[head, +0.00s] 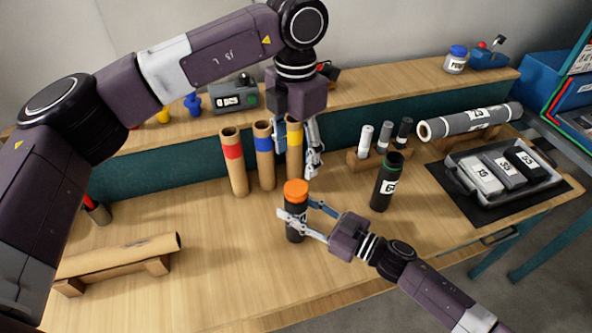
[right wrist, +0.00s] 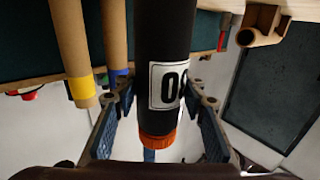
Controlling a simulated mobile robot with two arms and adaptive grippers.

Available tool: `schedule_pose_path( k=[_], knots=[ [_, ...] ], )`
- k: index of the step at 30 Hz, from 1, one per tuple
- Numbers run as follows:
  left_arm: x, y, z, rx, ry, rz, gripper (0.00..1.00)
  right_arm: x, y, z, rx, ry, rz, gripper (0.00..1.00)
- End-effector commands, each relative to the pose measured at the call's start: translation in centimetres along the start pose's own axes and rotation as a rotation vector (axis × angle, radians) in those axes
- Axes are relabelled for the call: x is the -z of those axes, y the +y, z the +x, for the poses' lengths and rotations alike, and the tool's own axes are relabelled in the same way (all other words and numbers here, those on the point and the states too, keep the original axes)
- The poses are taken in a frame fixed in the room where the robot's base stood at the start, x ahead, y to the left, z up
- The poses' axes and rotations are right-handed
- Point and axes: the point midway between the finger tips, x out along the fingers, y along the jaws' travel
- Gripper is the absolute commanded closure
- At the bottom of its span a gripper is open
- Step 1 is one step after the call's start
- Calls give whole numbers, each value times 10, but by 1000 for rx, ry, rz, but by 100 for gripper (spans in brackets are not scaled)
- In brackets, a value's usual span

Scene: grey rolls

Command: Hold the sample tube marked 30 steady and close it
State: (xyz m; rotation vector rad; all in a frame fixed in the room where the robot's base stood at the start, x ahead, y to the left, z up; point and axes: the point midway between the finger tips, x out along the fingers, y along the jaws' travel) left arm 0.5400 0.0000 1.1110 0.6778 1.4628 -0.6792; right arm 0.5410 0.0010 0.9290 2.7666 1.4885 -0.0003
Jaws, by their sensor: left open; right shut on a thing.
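The sample tube (head: 294,228) is black and upright on the bench, with an orange cap (head: 296,188) on top. In the right wrist view the tube (right wrist: 165,40) appears upside down, with a partly visible white label reading 30 and the orange cap (right wrist: 158,141) at its lower end. I cannot tell how tightly the cap sits. My right gripper (head: 299,217) is shut on the tube's body below the cap, one finger on each side. My left gripper (head: 296,160) is open and empty, pointing down, above and behind the cap in the picture.
Cardboard tubes with red (head: 233,152), blue and yellow bands stand behind the sample tube, near my left gripper. A black tube marked 6-something (head: 384,187) stands to the right. A tray of grey blocks (head: 453,182) lies further right.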

Motion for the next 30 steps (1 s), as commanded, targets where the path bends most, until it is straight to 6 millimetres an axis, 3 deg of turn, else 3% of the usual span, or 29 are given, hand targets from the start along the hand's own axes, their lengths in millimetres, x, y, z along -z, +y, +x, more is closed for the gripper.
schedule_pose_path(
  k=[6,16,17,18,22,30],
  knots=[
    [0,0,-25,0,0,0,42,0,0,0,0,0,0,100],
    [0,0,-29,0,1,1,42,0,0,0,0,0,0,100],
    [0,0,-28,0,1,0,42,0,0,0,0,0,0,60],
    [0,0,-28,0,1,0,42,0,0,0,0,0,0,55],
    [0,0,-28,0,0,0,42,0,0,0,0,0,0,41],
    [0,0,-28,0,1,0,42,0,0,-1,0,0,0,41]
  ],
)
